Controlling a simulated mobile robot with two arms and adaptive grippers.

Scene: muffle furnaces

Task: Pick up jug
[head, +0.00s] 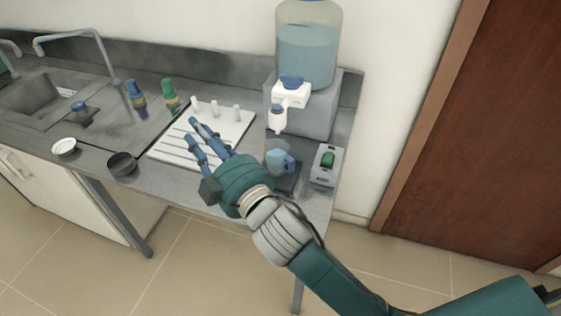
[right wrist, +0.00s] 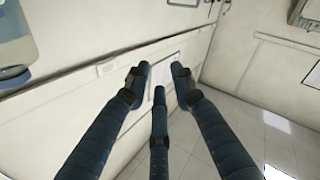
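A small light blue jug (head: 279,162) with a handle stands at the right part of the metal counter, below the tap of the water dispenser. My right gripper (head: 203,138) is left of the jug and apart from it, above the white board. Its fingers point away to the left and back. The fingers are spread with nothing between them, as the right wrist view (right wrist: 160,88) also shows. My forearm passes in front of the counter near the jug. The jug does not show clearly in the right wrist view. My left gripper is not in view.
The water dispenser (head: 308,52) stands behind the jug, and a small grey device with a green top (head: 325,166) is to its right. A white pegged board (head: 240,122), blue (head: 136,94) and green (head: 170,94) bottles, a dark dish (head: 122,164) and a sink (head: 32,96) lie leftward.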

